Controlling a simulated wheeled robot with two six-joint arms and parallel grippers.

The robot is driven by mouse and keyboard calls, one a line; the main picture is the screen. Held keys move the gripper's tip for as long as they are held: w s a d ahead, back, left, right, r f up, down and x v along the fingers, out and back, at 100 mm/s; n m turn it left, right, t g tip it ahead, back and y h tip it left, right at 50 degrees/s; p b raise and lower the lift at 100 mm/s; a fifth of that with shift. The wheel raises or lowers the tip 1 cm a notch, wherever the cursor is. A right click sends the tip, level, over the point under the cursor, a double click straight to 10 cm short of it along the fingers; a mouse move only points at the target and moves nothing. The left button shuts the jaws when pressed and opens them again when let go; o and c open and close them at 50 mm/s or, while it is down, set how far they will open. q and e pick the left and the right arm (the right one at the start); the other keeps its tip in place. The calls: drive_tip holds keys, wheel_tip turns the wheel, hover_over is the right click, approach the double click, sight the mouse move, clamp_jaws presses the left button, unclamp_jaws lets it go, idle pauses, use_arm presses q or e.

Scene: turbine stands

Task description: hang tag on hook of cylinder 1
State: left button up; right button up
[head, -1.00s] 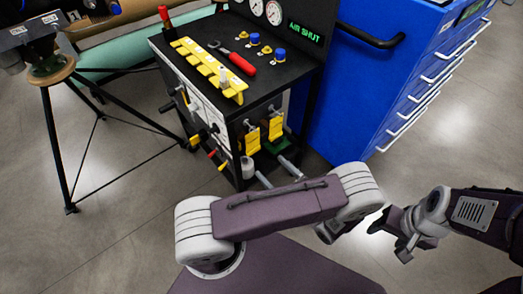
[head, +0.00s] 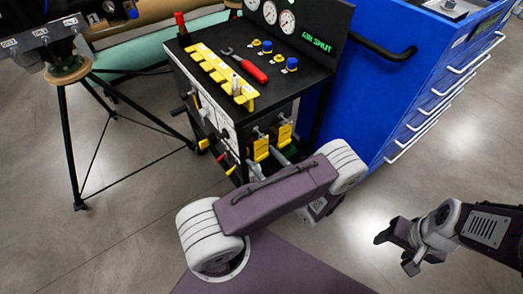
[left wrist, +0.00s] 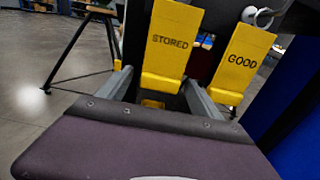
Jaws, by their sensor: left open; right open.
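Two yellow tags hang side by side on the front of the black cart. In the left wrist view one reads STORED (left wrist: 167,45) and the other GOOD (left wrist: 240,62), which has a metal ring at its top. They also show in the head view, as a left tag (head: 261,149) and a right tag (head: 285,134). My left gripper (left wrist: 157,80) is open, with its grey fingers near the STORED tag's lower end; I cannot tell if they touch. My arm hides much of it in the head view. My right gripper (head: 394,253) is open and empty over the floor. I cannot identify cylinder 1 or its hook.
The black cart (head: 300,83) carries gauges, a yellow slotted rack (head: 217,73), a red-handled wrench (head: 250,68) and an AIR SHUT display. A blue drawer cabinet (head: 385,75) stands to its right. A black tripod stand (head: 68,140) is at left. Floor between is clear.

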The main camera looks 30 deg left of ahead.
idle(0.6)
use_arm(q)
clamp_jaws()
